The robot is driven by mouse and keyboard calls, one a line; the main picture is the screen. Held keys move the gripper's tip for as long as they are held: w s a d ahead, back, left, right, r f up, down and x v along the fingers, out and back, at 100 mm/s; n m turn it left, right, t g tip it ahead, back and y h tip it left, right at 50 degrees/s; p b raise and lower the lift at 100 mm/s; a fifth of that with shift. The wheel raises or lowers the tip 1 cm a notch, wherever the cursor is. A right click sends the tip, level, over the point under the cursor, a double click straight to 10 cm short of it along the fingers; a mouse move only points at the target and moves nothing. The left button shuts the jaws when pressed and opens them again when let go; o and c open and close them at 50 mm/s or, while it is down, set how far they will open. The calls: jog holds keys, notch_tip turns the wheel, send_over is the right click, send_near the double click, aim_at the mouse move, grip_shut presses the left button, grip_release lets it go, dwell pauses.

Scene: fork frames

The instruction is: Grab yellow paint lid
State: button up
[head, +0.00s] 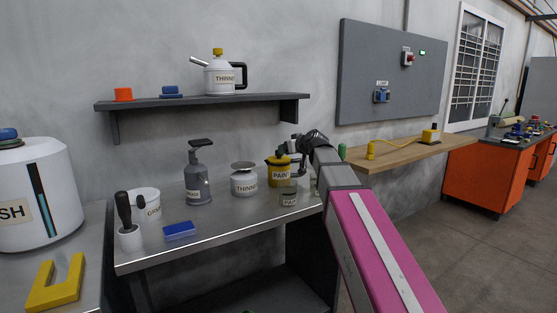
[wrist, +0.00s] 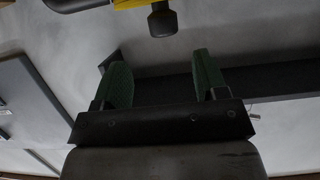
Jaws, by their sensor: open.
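The yellow paint pot (head: 280,176), labelled "PAIN…", stands on the grey bench with a yellow lid (head: 275,160) on top. My gripper (head: 297,143) is at the pot's upper right, close to the lid; the arm hides part of that area. In the wrist view my gripper (wrist: 161,70) is open, its two green fingers apart with nothing between them. A yellow edge (wrist: 130,4) with a dark knob (wrist: 162,20) shows at the top of that view, beyond the fingertips. Whether a finger touches the lid cannot be told.
A grey pump bottle (head: 198,182) and a blue block (head: 179,231) are further left. A wall shelf (head: 200,101) hangs above.

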aim_at(279, 156)
jog(key=shift+x, duration=3.05)
jog(key=shift+s+a, duration=0.2)
jog(key=c, duration=1)
